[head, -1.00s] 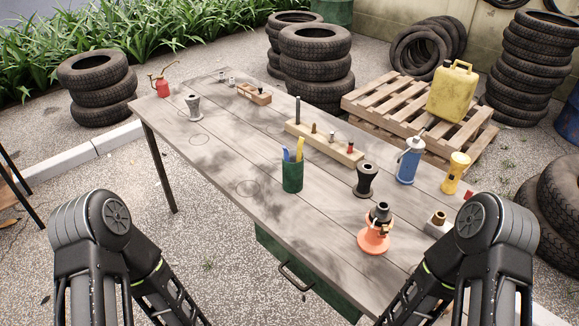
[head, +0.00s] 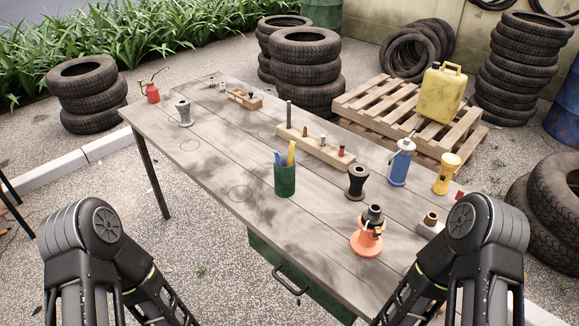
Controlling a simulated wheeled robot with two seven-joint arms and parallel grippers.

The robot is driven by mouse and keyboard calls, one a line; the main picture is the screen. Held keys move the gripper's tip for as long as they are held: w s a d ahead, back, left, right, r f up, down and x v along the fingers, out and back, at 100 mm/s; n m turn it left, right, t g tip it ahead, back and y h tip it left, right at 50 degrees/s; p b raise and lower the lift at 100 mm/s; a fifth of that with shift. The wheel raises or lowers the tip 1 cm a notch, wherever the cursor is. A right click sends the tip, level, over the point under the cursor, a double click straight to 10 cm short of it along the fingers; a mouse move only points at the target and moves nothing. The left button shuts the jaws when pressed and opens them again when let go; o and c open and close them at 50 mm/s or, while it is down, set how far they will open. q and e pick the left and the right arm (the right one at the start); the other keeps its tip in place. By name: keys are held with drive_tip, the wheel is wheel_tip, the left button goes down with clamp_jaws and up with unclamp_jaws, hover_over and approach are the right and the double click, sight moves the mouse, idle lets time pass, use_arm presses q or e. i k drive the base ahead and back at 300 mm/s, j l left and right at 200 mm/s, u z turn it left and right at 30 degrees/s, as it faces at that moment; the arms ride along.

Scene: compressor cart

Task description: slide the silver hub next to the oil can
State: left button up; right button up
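The silver hub (head: 184,114), a grey spool shape with a narrow waist, stands upright near the far left end of the wooden table (head: 215,170). The red oil can (head: 152,94), with a thin spout and handle, stands at the table's left edge, behind and left of the hub. A gap separates the two. My two arms show in the lower left and lower right corners, but both grippers are out of the picture.
A dark hub (head: 357,182) stands near an orange-based item (head: 367,238). A green cup (head: 285,179) with pens stands mid-table, before a wooden block with pegs (head: 314,148). Small metal parts (head: 217,83) lie behind the oil can. The tabletop around the silver hub is clear.

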sight(183, 106)
drive_tip(key=j+z, duration=0.15)
drive_tip(key=z, duration=0.25)
drive_tip(key=i+j+z, duration=0.15)
drive_tip(key=z, duration=0.25)
drive_tip(key=j+z, duration=0.2)
drive_tip(key=z, duration=0.25)
drive_tip(key=j+z, duration=0.15)
drive_tip(key=j, duration=0.3)
drive_tip(key=j+z, duration=0.15)
drive_tip(key=j, duration=0.35)
drive_tip(key=k+j+z, duration=0.15)
drive_tip(key=j, duration=0.3)
drive_tip(key=j+z, duration=0.15)
drive_tip(key=j, duration=0.35)
drive_tip(key=k+j+z, duration=0.15)
drive_tip(key=j, duration=0.25)
drive_tip(key=k+j+z, duration=0.15)
drive_tip(key=j, duration=0.3)
drive_tip(key=k+j, duration=0.1)
drive_tip(key=j, duration=0.25)
drive_tip(key=k+j, duration=0.1)
drive_tip(key=j, duration=0.3)
drive_tip(key=k+j, duration=0.1)
drive_tip(key=j, duration=0.25)
drive_tip(key=k+j, duration=0.1)
drive_tip(key=j, duration=0.3)
